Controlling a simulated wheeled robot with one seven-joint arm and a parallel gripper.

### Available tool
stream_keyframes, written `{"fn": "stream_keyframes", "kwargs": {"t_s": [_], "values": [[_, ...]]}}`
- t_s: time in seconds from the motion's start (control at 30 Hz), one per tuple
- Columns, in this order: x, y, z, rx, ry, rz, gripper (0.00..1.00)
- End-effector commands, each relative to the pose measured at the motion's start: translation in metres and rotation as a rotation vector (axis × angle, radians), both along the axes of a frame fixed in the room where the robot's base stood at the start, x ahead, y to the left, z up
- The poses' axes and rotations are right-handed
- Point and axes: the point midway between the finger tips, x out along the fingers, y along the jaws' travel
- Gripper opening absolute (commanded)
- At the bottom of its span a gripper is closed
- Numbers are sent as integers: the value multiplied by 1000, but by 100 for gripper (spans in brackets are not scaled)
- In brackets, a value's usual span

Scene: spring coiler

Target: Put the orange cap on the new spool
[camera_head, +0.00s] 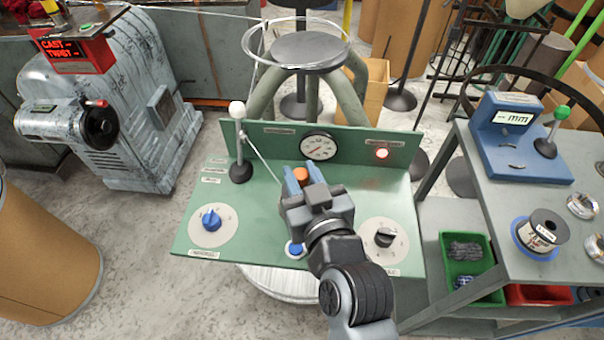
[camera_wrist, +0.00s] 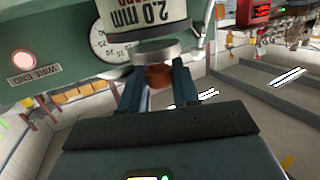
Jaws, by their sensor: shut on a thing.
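My gripper (camera_head: 297,178) is over the green panel in the head view, its blue fingers pointing toward the gauge. It is shut on the orange cap (camera_head: 301,174). In the wrist view the cap (camera_wrist: 158,77) sits between the two fingers of my gripper (camera_wrist: 156,84). A cylinder labelled "2.0 mm" (camera_wrist: 145,18) with a silver round end (camera_wrist: 156,52) shows just above the cap there; I cannot tell whether they touch. I cannot make out this cylinder in the head view.
The green panel (camera_head: 230,220) carries a gauge (camera_head: 318,147), a lit red lamp (camera_head: 382,153), a blue knob (camera_head: 211,219), a black knob (camera_head: 384,237) and a white-topped lever (camera_head: 238,140). A blue measuring device (camera_head: 513,140) and green bin (camera_head: 470,257) are at right.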

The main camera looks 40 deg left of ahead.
Motion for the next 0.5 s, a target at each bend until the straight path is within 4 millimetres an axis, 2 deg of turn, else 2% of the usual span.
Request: {"fn": "stream_keyframes", "kwargs": {"t_s": [0.5], "values": [[0, 0, -12, 1, -1, -1, 0]]}}
